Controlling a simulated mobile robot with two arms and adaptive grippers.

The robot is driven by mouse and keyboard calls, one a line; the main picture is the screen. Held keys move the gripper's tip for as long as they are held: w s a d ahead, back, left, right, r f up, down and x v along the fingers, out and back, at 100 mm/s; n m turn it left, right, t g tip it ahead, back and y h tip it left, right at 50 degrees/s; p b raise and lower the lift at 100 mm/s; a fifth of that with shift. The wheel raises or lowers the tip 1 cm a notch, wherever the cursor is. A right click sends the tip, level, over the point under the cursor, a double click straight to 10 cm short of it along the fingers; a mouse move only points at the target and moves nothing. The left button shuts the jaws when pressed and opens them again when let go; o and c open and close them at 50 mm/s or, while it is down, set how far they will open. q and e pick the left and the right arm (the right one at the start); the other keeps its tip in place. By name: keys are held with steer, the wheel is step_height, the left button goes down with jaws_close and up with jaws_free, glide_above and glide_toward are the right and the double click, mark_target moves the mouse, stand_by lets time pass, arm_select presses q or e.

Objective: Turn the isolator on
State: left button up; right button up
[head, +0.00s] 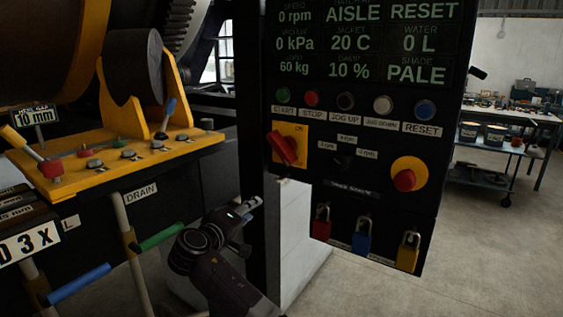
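The isolator is a red rotary handle (281,149) on a yellow plate (296,132) at the left of the black control panel (340,205). The handle sits tilted, its upper end to the left and its lower end to the right. A small label, partly readable as "ON", is at the plate's top. My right gripper (249,208) is below and left of the isolator, apart from it, beside a dark post. No object shows in it; its finger gap is too small to judge. My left gripper is not in view.
Push buttons run above the isolator, with a display over them. A red knob on yellow (405,180) is at right, and padlocks (362,236) hang below. Levers on a yellow bracket (110,160) stand left. A workbench (500,130) is behind right; floor there is clear.

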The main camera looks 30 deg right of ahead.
mark_target(279, 151)
steer(key=s+r+m+h, duration=0.1)
steer(key=s+r+m, duration=0.1)
steer(key=r, duration=0.4)
steer(key=s+d+r+m+g+h, duration=0.1)
steer(key=s+r+m, duration=0.1)
steer(key=r, duration=0.3)
steer(key=s+r+m+g+h, duration=0.1)
steer(key=s+r, duration=0.1)
steer(key=r, duration=0.4)
steer(key=shift+s+d+r+m+h+b, duration=0.3)
steer(key=shift+s+d+m+b, duration=0.05)
steer(key=shift+s+m+b, duration=0.05)
steer(key=p+x, duration=0.1)
steer(key=x, duration=0.5)
steer(key=shift+w+d+p, duration=0.1)
steer(key=shift+d+p, duration=0.1)
steer(key=shift+p, duration=0.2)
steer(key=shift+w+d+f, duration=0.15)
steer(key=shift+w+d, duration=0.1)
steer(key=shift+d, duration=0.1)
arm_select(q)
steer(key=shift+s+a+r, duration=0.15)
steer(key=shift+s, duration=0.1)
arm_select(e)
steer(key=shift+c, duration=0.2)
jaws_close()
